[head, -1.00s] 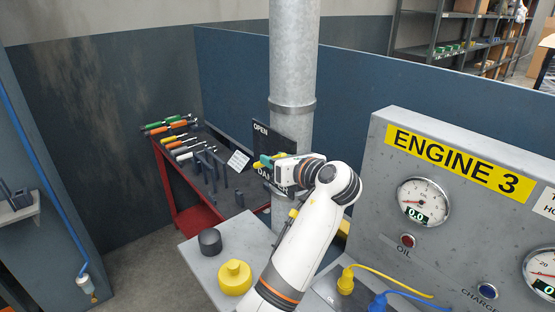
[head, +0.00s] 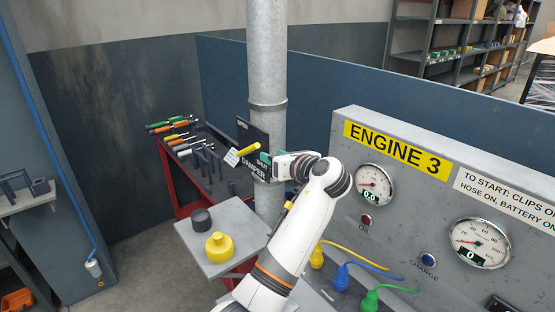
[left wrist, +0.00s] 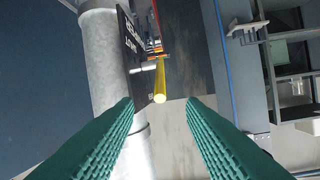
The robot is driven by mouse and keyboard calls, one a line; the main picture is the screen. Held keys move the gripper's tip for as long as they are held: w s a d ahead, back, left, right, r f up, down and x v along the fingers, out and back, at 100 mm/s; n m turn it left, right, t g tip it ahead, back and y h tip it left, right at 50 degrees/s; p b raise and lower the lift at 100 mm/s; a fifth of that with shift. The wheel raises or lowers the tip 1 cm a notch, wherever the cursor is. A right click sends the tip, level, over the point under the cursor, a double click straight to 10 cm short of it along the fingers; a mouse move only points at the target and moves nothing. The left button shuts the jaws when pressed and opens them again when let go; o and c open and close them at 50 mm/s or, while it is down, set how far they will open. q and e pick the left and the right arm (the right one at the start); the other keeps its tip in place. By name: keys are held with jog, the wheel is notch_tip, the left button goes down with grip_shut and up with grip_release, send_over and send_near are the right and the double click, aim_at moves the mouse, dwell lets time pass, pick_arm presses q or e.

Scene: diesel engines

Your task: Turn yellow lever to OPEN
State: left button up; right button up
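The yellow lever (head: 248,152) is a short bar in front of the dark damper plate (head: 243,130) on the grey pipe (head: 266,60). The plate bears OPEN at its upper left, and DAMPER lower down. The lever stands tilted. My left gripper (head: 266,160) is just to the right of the lever, its teal fingertips close to it. In the left wrist view, the green fingers (left wrist: 160,125) are spread apart and empty. The lever (left wrist: 160,85) shows end-on ahead, between and beyond the fingertips. The lever's pivot is hard to make out. My right gripper is out of view.
A grey engine panel (head: 425,190) with gauges stands right of my arm. A small grey table (head: 240,235) holds a yellow cap (head: 219,247) and a black cap (head: 201,219). A red tool bench (head: 180,190) stands behind. Yellow, blue and green cables lie below the panel.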

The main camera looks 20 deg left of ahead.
aim_at(253, 148)
pick_arm(q)
jog(key=shift+w+a+f, duration=0.15)
jog(key=shift+w+a, duration=0.05)
jog(key=shift+c, duration=0.8)
jog(key=a+f+t+b, duration=0.1)
jog(key=f, duration=0.1)
jog(key=w+a+f+t+b, duration=0.1)
jog(key=a+f+b, duration=0.3)
jog(key=shift+w+f+n+t+h, duration=0.25)
jog(key=shift+n+t+h, duration=0.15)
grip_shut()
jog(key=a+f+t+h+b, duration=0.3)
jog(key=a+f+t+b, duration=0.2)
jog(key=a+f+b, duration=0.1)
jog(key=s+d+f+m+t+h+b, duration=0.1)
jog(key=s+m+t+h+b, duration=0.2)
jog(key=s+t+h+b, duration=0.7)
pick_arm(e)
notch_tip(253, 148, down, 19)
jog(key=p, duration=0.2)
pick_arm(q)
jog(key=w+r+g+h+p, duration=0.3)
jog(key=w+r+p, duration=0.3)
jog(key=w, duration=0.6)
jog(key=shift+w+d+r+m+g+h+p, duration=0.35)
jog(key=shift+r+g, duration=0.35)
jog(key=shift+r, duration=0.15)
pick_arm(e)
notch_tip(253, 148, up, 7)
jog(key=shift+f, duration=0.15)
